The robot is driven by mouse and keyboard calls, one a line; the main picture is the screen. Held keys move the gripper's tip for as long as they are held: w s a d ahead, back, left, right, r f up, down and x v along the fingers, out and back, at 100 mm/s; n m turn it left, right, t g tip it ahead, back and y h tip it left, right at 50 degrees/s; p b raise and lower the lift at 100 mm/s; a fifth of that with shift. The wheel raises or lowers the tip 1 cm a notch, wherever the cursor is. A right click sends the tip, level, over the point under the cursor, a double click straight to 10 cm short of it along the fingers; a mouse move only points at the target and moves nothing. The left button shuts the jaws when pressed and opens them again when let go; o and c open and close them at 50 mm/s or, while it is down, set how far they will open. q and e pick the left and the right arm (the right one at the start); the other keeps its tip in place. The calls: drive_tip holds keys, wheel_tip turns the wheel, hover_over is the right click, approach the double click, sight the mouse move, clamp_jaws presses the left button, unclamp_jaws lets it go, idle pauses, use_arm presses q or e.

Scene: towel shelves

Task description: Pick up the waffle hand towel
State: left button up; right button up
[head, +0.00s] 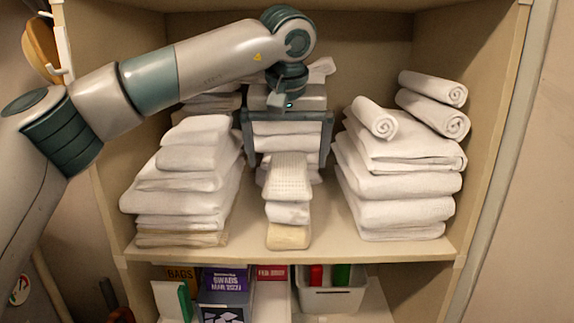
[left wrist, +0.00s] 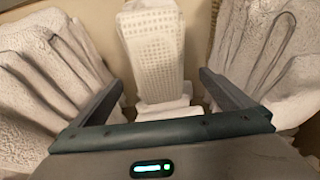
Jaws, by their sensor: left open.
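The waffle hand towel (head: 287,177) is white with a grid texture and lies folded on top of a small middle stack on the shelf. Under it are a white folded towel (head: 288,212) and a beige one (head: 288,237). My left gripper (head: 287,150) is open and empty, above and behind the towel's far end in the head view. In the left wrist view the waffle towel (left wrist: 155,55) shows between and beyond the two open fingers (left wrist: 160,95). No contact with it is visible. My right gripper is not in view.
Tall stacks of white towels stand close on the left (head: 185,185) and right (head: 395,190), with rolled towels (head: 432,90) on the right one. More folded towels (head: 285,128) lie behind the gripper. The shelf board (head: 345,246) is bare in front. Boxes (head: 225,285) stand below.

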use_arm(q)
drive_tip(key=shift+x, duration=0.75)
drive_tip(key=shift+a, duration=0.1)
drive_tip(key=shift+c, duration=0.3)
drive_tip(key=c, duration=1.2)
drive_tip(key=shift+o, duration=0.2)
drive_tip(key=shift+r, duration=0.15)
